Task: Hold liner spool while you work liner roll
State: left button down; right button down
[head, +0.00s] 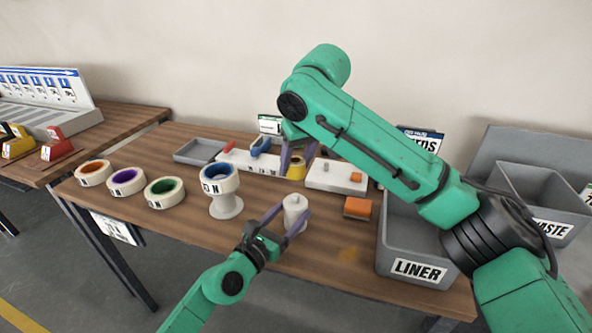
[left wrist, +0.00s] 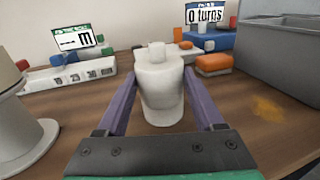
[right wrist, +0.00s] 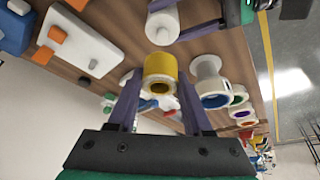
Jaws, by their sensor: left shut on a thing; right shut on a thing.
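A white cylinder with a small knob on top, apparently the liner spool (head: 295,213), stands upright near the table's front edge. My left gripper (head: 296,207) is shut on it, one finger on each side; it fills the middle of the left wrist view (left wrist: 160,90). My right arm covers part of the table behind.
A white flanged stand with a blue-cored roll (head: 221,184) is left of the spool. Orange (head: 94,173), purple (head: 126,181) and green (head: 165,192) rolls lie farther left. A grey LINER bin (head: 400,255) is at right. An orange-topped block (head: 358,208) lies between bin and spool.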

pick_arm(q)
grip_release()
jog(key=shift+a, duration=0.1)
